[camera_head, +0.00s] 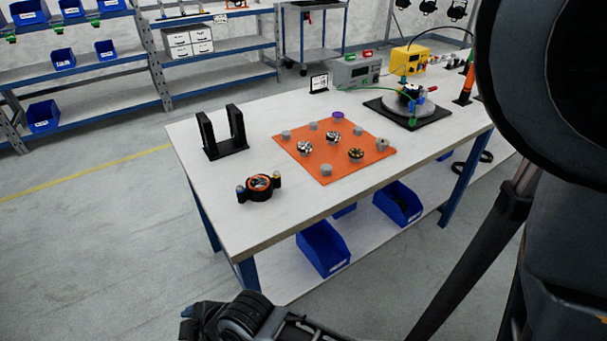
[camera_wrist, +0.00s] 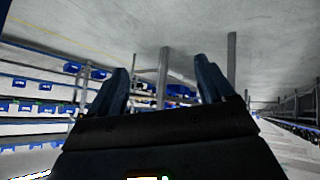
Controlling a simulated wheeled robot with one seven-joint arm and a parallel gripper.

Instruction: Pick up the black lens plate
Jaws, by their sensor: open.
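Three small round dark pieces with pale spots lie on an orange mat (camera_head: 318,169) on the table in the head view: a left one (camera_head: 304,147), a back one (camera_head: 332,137) and a front one (camera_head: 356,154). The front one looks darkest, with gold-toned spots; I cannot tell for sure which is the black lens plate. My gripper (camera_wrist: 160,78) shows in the wrist view with two fingers spread apart and nothing between them. It faces the shelves and floor, away from the mat. No lens plate shows in the wrist view.
Grey cylinders stand around the mat. A black U-shaped bracket (camera_head: 223,147) and a round black-and-orange fixture (camera_head: 260,187) stand on the table (camera_head: 205,180) at left. A device on a black base (camera_head: 395,117) stands to the right. Blue bins (camera_head: 323,249) sit below.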

